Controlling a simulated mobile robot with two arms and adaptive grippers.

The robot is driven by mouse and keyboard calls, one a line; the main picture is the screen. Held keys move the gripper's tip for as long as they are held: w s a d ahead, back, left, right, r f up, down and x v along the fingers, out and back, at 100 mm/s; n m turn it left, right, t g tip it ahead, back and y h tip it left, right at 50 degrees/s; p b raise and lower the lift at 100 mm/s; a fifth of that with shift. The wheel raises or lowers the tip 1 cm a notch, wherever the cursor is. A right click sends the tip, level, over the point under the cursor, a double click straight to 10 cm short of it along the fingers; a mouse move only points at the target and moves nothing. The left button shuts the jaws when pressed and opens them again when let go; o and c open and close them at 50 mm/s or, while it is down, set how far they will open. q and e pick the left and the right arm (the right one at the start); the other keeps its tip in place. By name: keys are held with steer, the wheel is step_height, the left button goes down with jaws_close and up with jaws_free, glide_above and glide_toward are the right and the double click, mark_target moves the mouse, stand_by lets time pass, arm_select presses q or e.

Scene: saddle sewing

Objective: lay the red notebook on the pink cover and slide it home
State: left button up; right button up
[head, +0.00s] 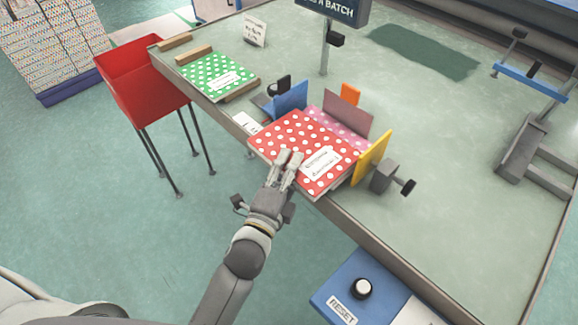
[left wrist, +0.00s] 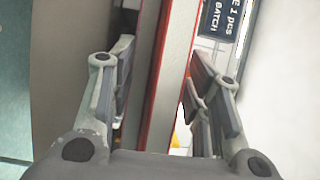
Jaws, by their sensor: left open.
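The red notebook (head: 287,133) with white dots and a white label lies at the table's near edge, its near side at the rim. The pink dotted cover (head: 338,128) shows only partly behind it, between the guides; the notebook hides the rest. My left gripper (head: 289,156) is at the notebook's near side. In the left wrist view its fingers (left wrist: 160,85) are apart, one on each side of the red notebook's edge (left wrist: 171,75). I cannot tell whether either finger touches it. My right gripper is not in view.
Blue (head: 290,98), mauve (head: 347,112), orange (head: 350,94) and yellow (head: 371,158) plates stand around the notebook. A green dotted notebook (head: 215,72) lies at the upper left, beside a red bin (head: 150,95). The table's right part is mostly clear.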

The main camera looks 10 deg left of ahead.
arm_select(q)
steer(key=shift+s+a, duration=0.5)
steer(key=shift+s, duration=0.25)
steer(key=s+a, duration=0.4)
steer(key=s, duration=0.2)
steer(key=shift+s+a+p, duration=0.3)
steer(key=shift+s+p, duration=0.1)
stand_by(0.5)
stand_by(0.4)
